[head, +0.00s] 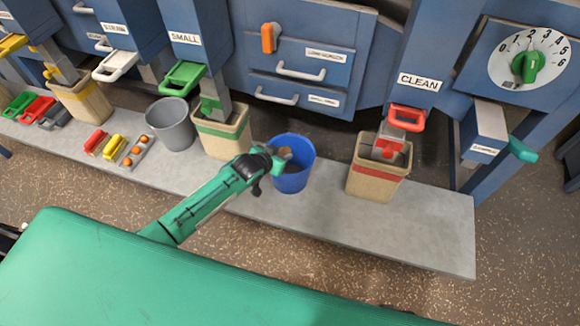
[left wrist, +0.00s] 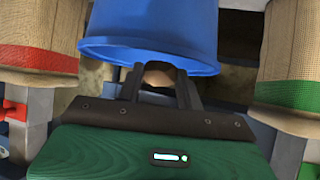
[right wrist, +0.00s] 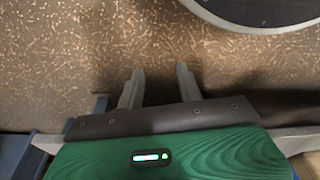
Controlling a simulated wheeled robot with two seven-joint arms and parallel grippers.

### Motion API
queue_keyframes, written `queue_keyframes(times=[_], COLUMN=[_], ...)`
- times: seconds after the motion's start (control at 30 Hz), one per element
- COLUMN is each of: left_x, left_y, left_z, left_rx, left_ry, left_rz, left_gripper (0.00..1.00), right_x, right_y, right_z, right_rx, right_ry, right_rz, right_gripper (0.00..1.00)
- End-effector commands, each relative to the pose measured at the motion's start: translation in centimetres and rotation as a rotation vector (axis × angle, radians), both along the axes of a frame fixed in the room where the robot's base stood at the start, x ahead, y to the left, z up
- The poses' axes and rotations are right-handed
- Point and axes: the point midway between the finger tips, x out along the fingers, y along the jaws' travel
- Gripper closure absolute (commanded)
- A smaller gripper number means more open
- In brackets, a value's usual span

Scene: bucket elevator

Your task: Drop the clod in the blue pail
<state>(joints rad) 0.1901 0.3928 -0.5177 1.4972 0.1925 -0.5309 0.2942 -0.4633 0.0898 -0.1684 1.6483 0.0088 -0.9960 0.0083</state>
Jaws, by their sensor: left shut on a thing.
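The blue pail (head: 297,183) stands on the grey ledge between two tan sacks; its near side fills the top of the left wrist view (left wrist: 150,25). My left gripper (head: 282,158) is at the pail's mouth, over its left part. It is shut on the brownish clod (head: 285,152), which shows between the fingers in the left wrist view (left wrist: 158,77). The clod's lower part and its exact height against the rim are hard to tell. My right gripper (right wrist: 158,82) has its fingers apart, with nothing between them, above a speckled brown floor.
A tan sack with a green band (head: 222,140) stands left of the pail, and a red-banded sack (head: 375,180) stands right. A grey bucket (head: 172,128) is further left. The grey ledge (head: 430,225) is bare at its right end.

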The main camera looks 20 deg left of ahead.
Motion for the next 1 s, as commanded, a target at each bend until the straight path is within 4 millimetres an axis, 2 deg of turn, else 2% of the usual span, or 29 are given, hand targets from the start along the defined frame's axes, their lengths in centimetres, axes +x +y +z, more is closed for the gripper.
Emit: queue_keyframes(times=[0.03,0.07,0.17,0.2,0.47,0.63,1.0], left_x=[0.0,0.0,0.0,0.0,0.0,-1.0,-6.6], left_y=[0.0,0.0,0.0,0.0,0.0,0.3,2.0], left_z=[0.0,0.0,0.0,0.0,0.0,0.7,4.8], left_rx=[0.000,0.000,0.000,0.000,0.000,0.000,0.000], left_ry=[0.000,0.000,0.000,0.000,0.000,0.000,0.000], left_rz=[0.000,0.000,0.000,0.000,0.000,0.000,-0.001], left_gripper=[0.86,0.60,0.40,0.38,0.38,0.38,0.38], right_x=[0.0,0.0,0.0,0.0,0.0,0.0,-1.1], right_y=[0.0,0.0,0.0,0.0,0.0,-0.1,-0.4], right_z=[0.0,0.0,0.0,0.0,0.0,0.0,-2.7], right_rx=[0.000,0.000,0.000,0.000,-0.001,-0.001,-0.005], right_ry=[0.000,0.000,0.000,0.000,-0.001,-0.003,0.001], right_rz=[0.000,0.000,0.000,0.000,0.000,0.001,0.005], right_gripper=[0.64,0.64,0.64,0.64,0.64,0.64,0.64])
